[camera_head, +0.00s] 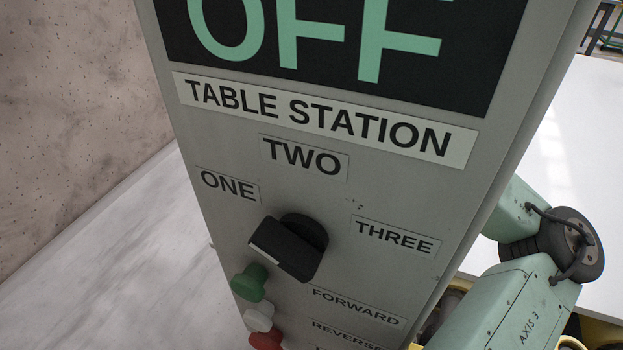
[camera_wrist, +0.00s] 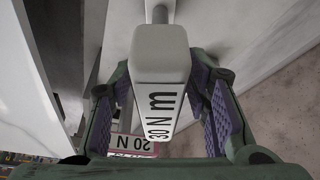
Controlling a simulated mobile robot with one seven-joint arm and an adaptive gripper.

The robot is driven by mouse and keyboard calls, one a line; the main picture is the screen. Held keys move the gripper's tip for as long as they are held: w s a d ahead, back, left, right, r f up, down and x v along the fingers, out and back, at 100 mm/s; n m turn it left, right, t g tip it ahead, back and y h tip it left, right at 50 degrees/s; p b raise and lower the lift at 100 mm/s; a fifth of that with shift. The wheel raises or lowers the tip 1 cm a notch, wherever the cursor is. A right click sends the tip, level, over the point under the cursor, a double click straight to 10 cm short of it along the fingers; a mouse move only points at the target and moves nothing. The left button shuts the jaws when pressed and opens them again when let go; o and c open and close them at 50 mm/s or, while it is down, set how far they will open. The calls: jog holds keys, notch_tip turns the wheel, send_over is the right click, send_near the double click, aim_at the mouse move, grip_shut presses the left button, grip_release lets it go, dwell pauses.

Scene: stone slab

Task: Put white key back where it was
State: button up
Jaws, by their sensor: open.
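The white key (camera_wrist: 160,52) shows in the wrist view with a white block-like handle marked "30 N m". A thin grey shaft runs from it towards the top of the picture. My gripper (camera_wrist: 158,80), green with purple finger pads, is open, with one finger on each side of the handle. I cannot tell whether either pad touches it. The key and my gripper do not show in the head view.
A label reading "20 N" (camera_wrist: 135,143) shows below the key, partly hidden. The head view shows a grey control panel (camera_head: 300,215) with a black knob (camera_head: 290,247) and a green button (camera_head: 249,282).

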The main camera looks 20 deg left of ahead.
jog(key=shift+r, duration=0.3)
jog(key=p+v, duration=0.7)
jog(key=v, duration=0.3)
jog(key=shift+s+r, duration=0.1)
jog(key=shift+r, duration=0.1)
jog(key=shift+s+d+r, duration=0.1)
jog(key=shift+s+r, duration=0.15)
jog(key=shift+r, duration=0.35)
